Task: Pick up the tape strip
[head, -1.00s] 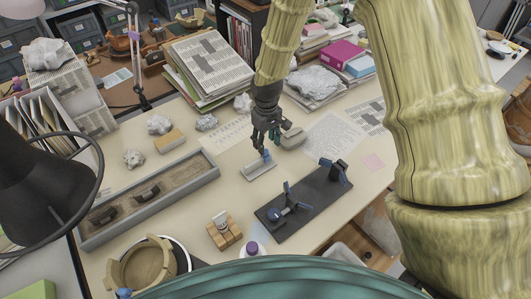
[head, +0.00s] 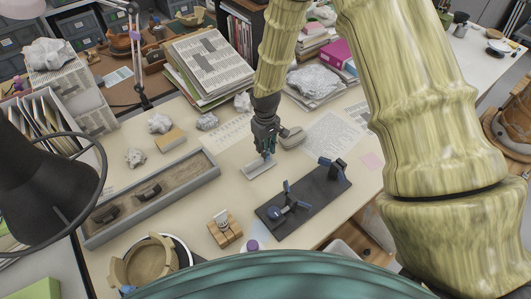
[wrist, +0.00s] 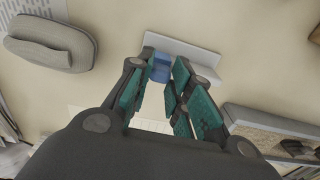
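The tape strip looks like a small blue piece (wrist: 161,68) at the near side of a pale grey holder (wrist: 196,56) in the wrist view. In the head view the holder (head: 258,170) lies on the table, and the blue piece (head: 267,157) shows small at my fingertips. My gripper (head: 266,154) points down over the holder. In the wrist view its teal-padded fingers (wrist: 164,70) stand on both sides of the blue piece, with a gap between them. The gripper looks open; whether a finger touches the piece is unclear.
A curved grey sherd (wrist: 52,42) lies left of the gripper in the wrist view. A dark stand with blue clamps (head: 304,200) is near the holder. A long sand tray (head: 150,197) lies to the left, and a wooden block (head: 225,231) stands nearer me.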

